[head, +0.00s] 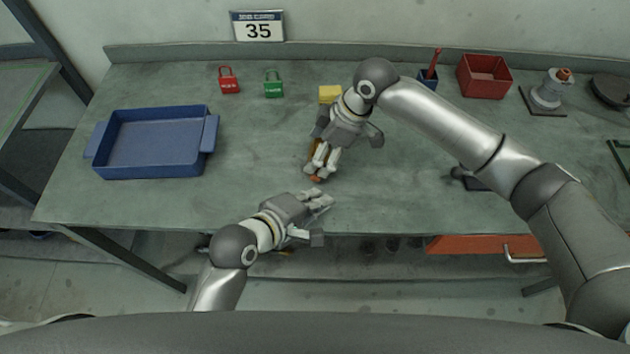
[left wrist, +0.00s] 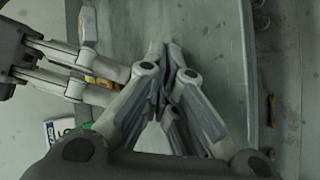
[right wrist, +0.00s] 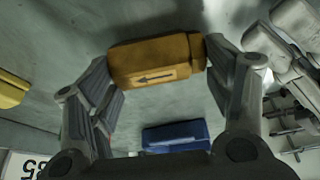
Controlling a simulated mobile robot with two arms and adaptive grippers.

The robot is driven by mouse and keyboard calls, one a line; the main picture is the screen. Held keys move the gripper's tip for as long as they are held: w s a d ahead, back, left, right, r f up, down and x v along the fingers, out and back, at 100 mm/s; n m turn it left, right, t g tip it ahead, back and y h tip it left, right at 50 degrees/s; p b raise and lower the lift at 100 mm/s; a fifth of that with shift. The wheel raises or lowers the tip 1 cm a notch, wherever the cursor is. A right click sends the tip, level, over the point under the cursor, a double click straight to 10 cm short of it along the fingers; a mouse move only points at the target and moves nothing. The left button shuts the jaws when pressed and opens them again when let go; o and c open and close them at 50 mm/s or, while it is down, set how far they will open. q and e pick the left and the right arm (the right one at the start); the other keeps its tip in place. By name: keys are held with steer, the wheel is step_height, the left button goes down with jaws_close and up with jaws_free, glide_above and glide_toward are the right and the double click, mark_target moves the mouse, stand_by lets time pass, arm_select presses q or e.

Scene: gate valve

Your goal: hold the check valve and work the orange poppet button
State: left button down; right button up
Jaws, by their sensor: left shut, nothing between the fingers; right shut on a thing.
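The check valve (right wrist: 155,62) is an orange-yellow body with a dark arrow on its label in the right wrist view. My right gripper (right wrist: 160,72) is shut on it, one finger at each end. In the head view the valve (head: 315,176) shows only in part beneath the right gripper (head: 321,163), near the table's front. My left gripper (head: 326,199) is shut and empty, just in front of the valve and apart from it. Its fingertips (left wrist: 168,50) meet in the left wrist view, with the valve (left wrist: 100,82) to their left. I cannot make out the poppet button.
A blue tray (head: 158,113) stands at the left. Red (head: 229,82) and green (head: 273,86) padlocks and a yellow block (head: 329,94) lie toward the back. A red bin (head: 484,77) stands back right. The table between tray and grippers is clear.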

arm_select(q)
steer(key=shift+s, duration=0.2)
arm_select(e)
steer(key=shift+s+d+f, duration=0.1)
steer(key=shift+f, duration=0.1)
arm_select(q)
steer(key=shift+s+a, duration=0.15)
steer(key=shift+s, duration=1.1)
steer(key=shift+s+a, duration=0.15)
steer(key=shift+s, duration=1.05)
arm_select(e)
steer(key=shift+d, duration=0.1)
steer(key=o, duration=1.2)
steer(key=shift+r, duration=0.15)
